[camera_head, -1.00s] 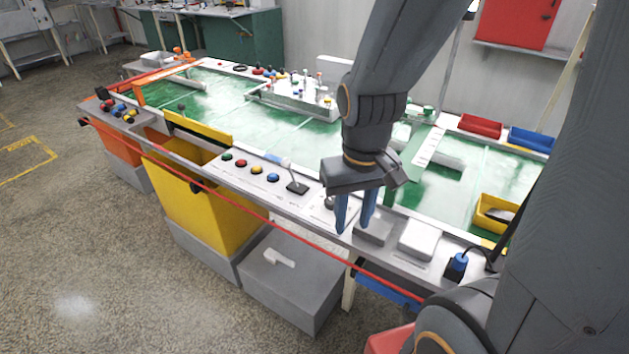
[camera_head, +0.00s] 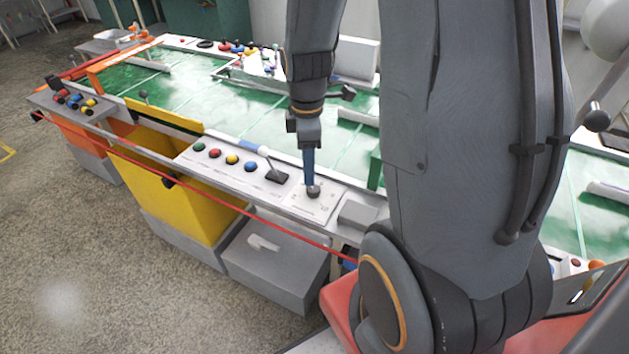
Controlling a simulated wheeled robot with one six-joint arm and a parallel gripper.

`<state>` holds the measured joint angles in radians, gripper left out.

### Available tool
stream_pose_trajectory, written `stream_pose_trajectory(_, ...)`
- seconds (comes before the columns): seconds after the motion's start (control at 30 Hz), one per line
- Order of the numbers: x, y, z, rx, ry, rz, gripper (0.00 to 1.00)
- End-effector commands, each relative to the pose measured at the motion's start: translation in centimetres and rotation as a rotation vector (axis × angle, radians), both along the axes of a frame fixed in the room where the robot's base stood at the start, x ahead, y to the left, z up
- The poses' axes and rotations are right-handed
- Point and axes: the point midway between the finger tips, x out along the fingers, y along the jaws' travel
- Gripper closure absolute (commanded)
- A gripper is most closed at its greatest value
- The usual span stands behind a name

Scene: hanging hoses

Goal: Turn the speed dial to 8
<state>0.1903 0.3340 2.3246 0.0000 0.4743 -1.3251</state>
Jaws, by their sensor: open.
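The speed dial (camera_head: 313,191) is a small dark knob on a white plate (camera_head: 304,207) at the front edge of the bench. My gripper (camera_head: 309,178) points straight down right over the dial, its blue fingers seen nearly edge-on. The fingertips are at the top of the dial; whether they touch it I cannot tell. The jaws are open. The scale marks on the plate are too small to read.
Left of the dial are a black-based lever (camera_head: 277,177) and a row of coloured buttons (camera_head: 232,159). A grey box (camera_head: 357,214) sits just right. A red cord (camera_head: 262,225) runs along the front. My arm hides the bench's right part.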

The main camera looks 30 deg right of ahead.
Motion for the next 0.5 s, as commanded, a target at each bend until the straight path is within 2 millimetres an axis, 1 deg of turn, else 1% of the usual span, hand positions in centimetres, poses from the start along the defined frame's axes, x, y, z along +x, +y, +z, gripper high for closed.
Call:
stream_pose_trajectory(0.03,0.3,-0.7,-0.3,0.001,0.005,0.056,0.53)
stream_pose_trajectory(0.1,0.7,-1.3,-0.6,0.001,0.006,0.133,0.53)
stream_pose_trajectory(0.2,0.9,-1.9,-0.9,0.001,0.008,0.203,0.53)
stream_pose_trajectory(0.37,1.1,-2.1,-1.8,0.002,0.011,0.240,0.53)
stream_pose_trajectory(0.5,1.0,-2.1,-3.4,0.002,0.013,0.239,0.53)
